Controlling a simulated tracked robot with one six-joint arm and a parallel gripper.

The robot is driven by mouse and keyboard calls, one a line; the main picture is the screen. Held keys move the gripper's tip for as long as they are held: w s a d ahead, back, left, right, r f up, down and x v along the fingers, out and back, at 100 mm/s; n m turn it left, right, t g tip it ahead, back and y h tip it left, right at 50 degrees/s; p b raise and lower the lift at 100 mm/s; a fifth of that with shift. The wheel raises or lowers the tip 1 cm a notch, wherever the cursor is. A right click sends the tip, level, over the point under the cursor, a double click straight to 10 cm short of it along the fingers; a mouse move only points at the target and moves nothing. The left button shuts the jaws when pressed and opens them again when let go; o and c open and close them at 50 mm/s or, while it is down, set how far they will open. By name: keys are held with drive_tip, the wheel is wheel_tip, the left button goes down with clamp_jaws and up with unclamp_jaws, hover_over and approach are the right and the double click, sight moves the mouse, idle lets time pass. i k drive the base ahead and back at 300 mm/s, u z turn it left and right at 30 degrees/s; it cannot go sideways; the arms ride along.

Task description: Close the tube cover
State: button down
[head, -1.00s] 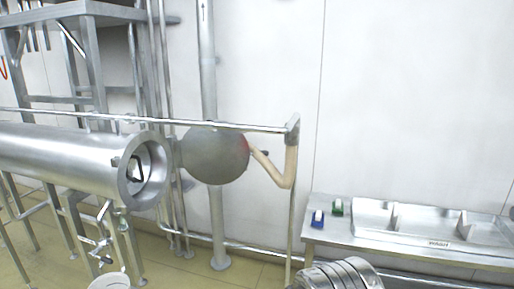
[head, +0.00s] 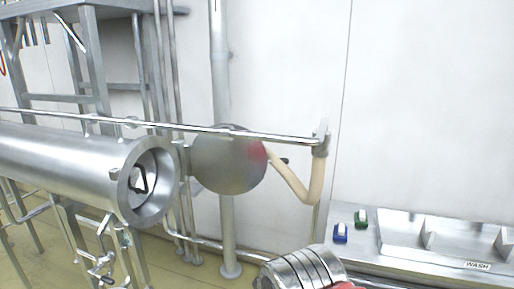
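The tube is a big shiny steel cylinder (head: 65,165) lying level at the left of the head view. Its round end faces right and stands open, with a thick rim and a dark fitting inside. The tube cover (head: 222,162) is a round grey metal disc just right of that end. It is swung out to the side, apart from the opening, with a faint red tint at its right edge. A pale bent bar (head: 300,188) shows right of the cover. My gripper is not in view.
A steel rail (head: 268,137) runs above the tube and in front of the cover. A steel bench (head: 375,262) at right carries a blue item (head: 341,233), a green item (head: 361,219) and a tray. A ribbed silver object (head: 298,271) with red beside it is cut off below.

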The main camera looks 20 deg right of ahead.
sight(237, 166)
drive_tip(key=u, duration=0.1)
drive_tip(key=i, duration=1.3)
drive_tip(key=z, duration=0.35)
